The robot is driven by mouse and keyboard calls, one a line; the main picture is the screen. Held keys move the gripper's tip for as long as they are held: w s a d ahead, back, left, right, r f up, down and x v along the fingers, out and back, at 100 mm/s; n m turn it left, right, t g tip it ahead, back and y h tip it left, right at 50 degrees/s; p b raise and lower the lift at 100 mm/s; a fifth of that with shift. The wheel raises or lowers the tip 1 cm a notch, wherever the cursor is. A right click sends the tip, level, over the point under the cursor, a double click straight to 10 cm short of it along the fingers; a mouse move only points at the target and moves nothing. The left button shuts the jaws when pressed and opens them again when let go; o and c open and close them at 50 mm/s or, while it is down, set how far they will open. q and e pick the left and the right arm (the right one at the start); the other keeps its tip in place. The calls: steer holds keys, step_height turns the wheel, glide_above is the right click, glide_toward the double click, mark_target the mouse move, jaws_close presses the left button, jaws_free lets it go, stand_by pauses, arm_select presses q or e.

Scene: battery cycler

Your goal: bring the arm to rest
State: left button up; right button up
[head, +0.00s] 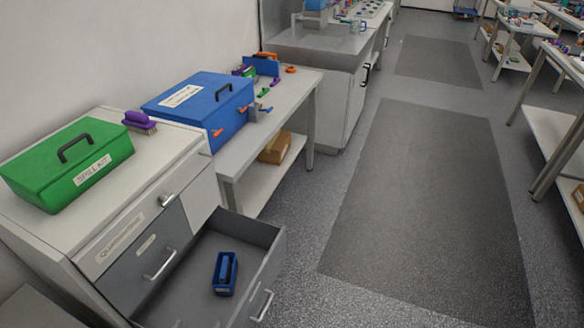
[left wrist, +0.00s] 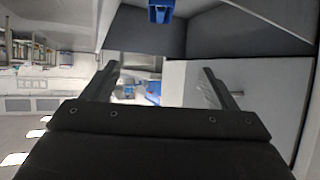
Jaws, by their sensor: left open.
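My left gripper (left wrist: 160,70) shows in the left wrist view, its two dark fingers wide apart with nothing held between them. That view looks upside down. A blue holder (left wrist: 160,12) shows at its top edge, apart from the fingers. In the head view the blue holder (head: 218,288) sits on the floor of an open grey drawer (head: 268,243), with a blue upright piece in it. I cannot make out either gripper in the head view. My right gripper shows in neither view.
A green spill kit box (head: 110,145) and a purple brush (head: 138,120) stand on the white cabinet (head: 165,150). A blue box (head: 225,100) stands on the bench behind. The pulled-out drawer juts into the aisle. The floor with a dark mat (head: 430,200) is clear.

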arm_select(q)
steer(key=s+a+r+g+y, duration=0.1)
steer(key=s+a+r+g, duration=0.25)
steer(key=s+r, duration=0.35)
steer(key=s+a+r+g+y, duration=0.1)
steer(key=s+a+r+g, duration=0.3)
steer(key=s, duration=0.5)
step_height(320, 180, down, 29)
steer(key=g+b, duration=0.2)
steer(key=b, duration=0.3)
steer(key=s+f+b, duration=0.2)
steer(key=s+f, duration=0.5)
steer(key=f, duration=0.3)
steer(key=s+f+g+h+b, duration=0.1)
steer(key=s+f+b, duration=0.1)
steer(key=s+f, duration=0.6)
step_height(320, 180, down, 3)
steer(key=shift+d+n+b, duration=0.25)
steer(key=shift+n+b, duration=0.05)
steer(key=shift+b, duration=0.05)
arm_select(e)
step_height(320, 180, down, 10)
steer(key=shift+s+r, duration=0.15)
arm_select(q)
steer(key=shift+g, duration=0.25)
steer(key=shift+c, duration=0.3)
